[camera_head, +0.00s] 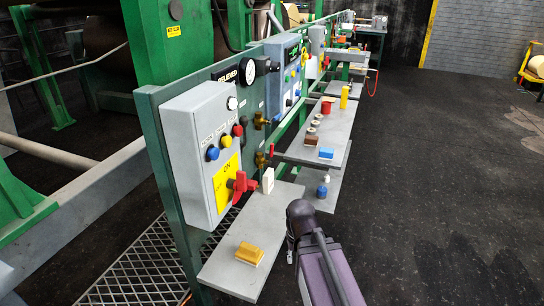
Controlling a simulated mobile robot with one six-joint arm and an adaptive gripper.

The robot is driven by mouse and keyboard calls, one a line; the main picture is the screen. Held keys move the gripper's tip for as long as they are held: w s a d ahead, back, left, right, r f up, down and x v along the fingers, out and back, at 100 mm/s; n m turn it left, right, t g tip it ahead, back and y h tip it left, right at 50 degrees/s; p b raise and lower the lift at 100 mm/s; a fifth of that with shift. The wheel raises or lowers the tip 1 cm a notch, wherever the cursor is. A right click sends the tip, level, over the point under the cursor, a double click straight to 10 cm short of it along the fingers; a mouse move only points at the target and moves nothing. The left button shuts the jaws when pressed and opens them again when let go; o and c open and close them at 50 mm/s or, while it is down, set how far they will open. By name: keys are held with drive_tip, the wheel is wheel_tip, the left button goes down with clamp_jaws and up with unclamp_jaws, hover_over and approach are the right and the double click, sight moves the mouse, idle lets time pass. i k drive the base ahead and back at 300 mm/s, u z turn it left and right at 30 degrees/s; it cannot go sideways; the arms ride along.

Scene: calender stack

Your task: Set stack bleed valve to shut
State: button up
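Two brass valves are on the green panel frame beside the grey switch box, an upper one (260,121) and a lower one (260,159) with a red handle part next to it. Their labels are too small to read, so I cannot tell which is the stack bleed valve or its setting. A round pressure gauge (246,71) sits above them, with a black "RELIEVED" sign (228,76) beside it. My purple arm (334,275) rises from the bottom edge to a dark joint, right of the shelves and apart from the valves. No gripper fingers show.
The grey box (190,150) has buttons, a yellow "ON" plate and a red rotary handle (241,185). Grey shelves jut out below, holding a yellow block (249,253), a white block (268,180) and a blue bottle (322,189).

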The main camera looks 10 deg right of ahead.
sight(270, 162)
drive_tip(key=k, duration=1.35)
drive_tip(key=z, duration=0.3)
drive_tip(key=i, duration=1.95)
drive_tip(key=u, duration=0.5)
